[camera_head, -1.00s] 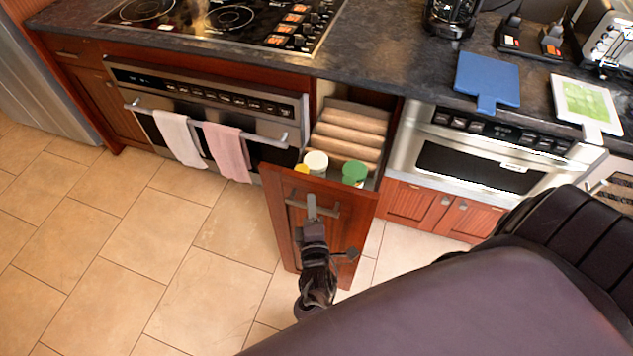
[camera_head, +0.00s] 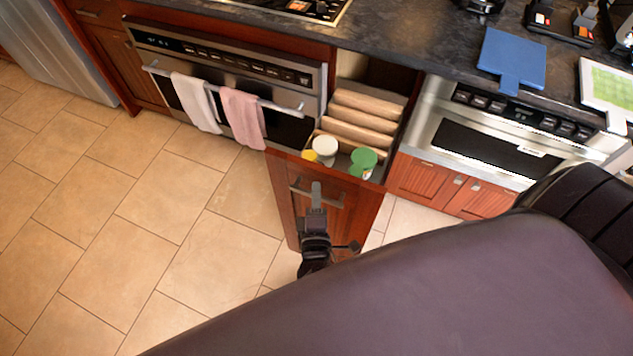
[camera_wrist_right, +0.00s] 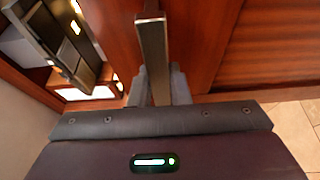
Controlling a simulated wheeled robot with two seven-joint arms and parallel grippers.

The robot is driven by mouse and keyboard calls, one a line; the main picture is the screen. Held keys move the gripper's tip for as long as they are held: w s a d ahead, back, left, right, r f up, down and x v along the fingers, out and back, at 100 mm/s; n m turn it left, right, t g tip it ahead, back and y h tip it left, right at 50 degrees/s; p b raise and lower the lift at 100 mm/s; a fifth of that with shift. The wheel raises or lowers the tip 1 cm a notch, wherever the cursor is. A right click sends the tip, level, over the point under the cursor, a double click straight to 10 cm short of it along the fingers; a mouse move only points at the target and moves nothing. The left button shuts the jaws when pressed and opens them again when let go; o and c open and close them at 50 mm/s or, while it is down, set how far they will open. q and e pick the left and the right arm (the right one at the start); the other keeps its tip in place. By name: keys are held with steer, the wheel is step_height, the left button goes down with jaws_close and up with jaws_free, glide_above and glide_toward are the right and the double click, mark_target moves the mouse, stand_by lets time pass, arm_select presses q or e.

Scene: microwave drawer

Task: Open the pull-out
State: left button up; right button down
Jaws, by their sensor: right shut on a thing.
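The pull-out (camera_head: 283,205) is a tall wooden drawer standing out from the cabinet between the oven and the microwave. Its open top shows wooden shelves and jars with white, yellow and green lids (camera_head: 362,160). A metal bar handle (camera_head: 336,198) runs across its front. My right gripper (camera_head: 316,195) is shut on the handle. In the right wrist view the metal handle (camera_wrist_right: 152,50) runs between the fingers, with the wooden front close behind. My left gripper is not in view.
An oven (camera_head: 220,70) with a white towel (camera_head: 197,103) and a pink towel (camera_head: 243,117) is on the left. A microwave (camera_head: 490,145) is on the right. A blue board (camera_head: 512,60) lies on the dark counter. Tiled floor (camera_head: 150,200) is clear on the left.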

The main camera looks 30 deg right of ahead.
steer(key=c, duration=1.4)
jaws_free()
steer(key=shift+o, duration=0.2)
steer(key=b+v, duration=0.1)
steer(key=v, duration=0.7)
steer(key=shift+b, duration=0.3)
